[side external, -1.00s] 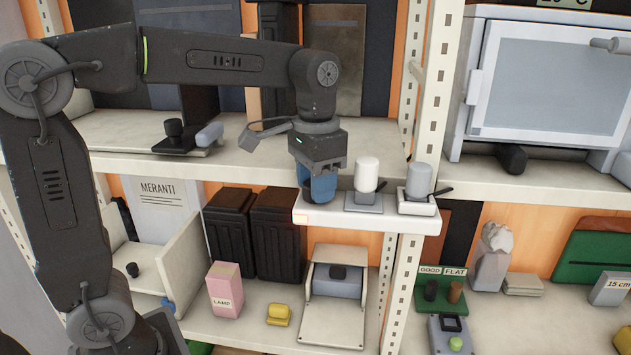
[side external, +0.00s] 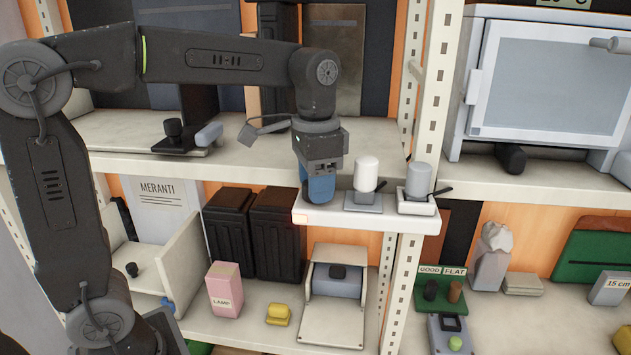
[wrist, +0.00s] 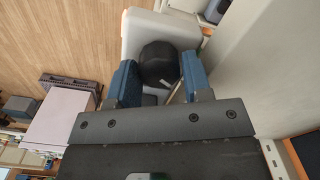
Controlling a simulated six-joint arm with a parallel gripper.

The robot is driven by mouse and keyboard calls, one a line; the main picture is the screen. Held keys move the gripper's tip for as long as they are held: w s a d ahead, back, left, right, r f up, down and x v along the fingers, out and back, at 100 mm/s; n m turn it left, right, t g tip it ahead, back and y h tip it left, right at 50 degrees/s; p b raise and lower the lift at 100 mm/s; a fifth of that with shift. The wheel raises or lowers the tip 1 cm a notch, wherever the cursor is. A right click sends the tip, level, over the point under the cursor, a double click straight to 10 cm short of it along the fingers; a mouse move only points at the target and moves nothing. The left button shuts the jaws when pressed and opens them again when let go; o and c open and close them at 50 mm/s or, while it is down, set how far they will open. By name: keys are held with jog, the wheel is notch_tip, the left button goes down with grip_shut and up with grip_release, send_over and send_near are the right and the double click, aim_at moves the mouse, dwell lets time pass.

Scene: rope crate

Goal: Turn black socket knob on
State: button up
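A white socket strip (side external: 380,222) juts out at the edge of the upper shelf. My gripper (side external: 318,200) points straight down over its left end, with its blue fingers low at the strip. The black socket knob (wrist: 158,62) shows in the wrist view between my two blue fingers (wrist: 160,80). In the side view the fingers hide this knob. A white knob (side external: 367,174) and a grey knob (side external: 418,179) stand on the strip to the right. A pale orange patch (side external: 300,219) shows on its front left.
A rack upright (side external: 433,105) rises right of the strip, close to the grey knob. Below stand black bins (side external: 276,235), a pink lamp box (side external: 225,290) and a yellow piece (side external: 279,315).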

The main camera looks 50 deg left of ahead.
jog(key=o, duration=0.3)
jog(key=shift+o, duration=0.2)
jog(key=shift+a+f, duration=0.1)
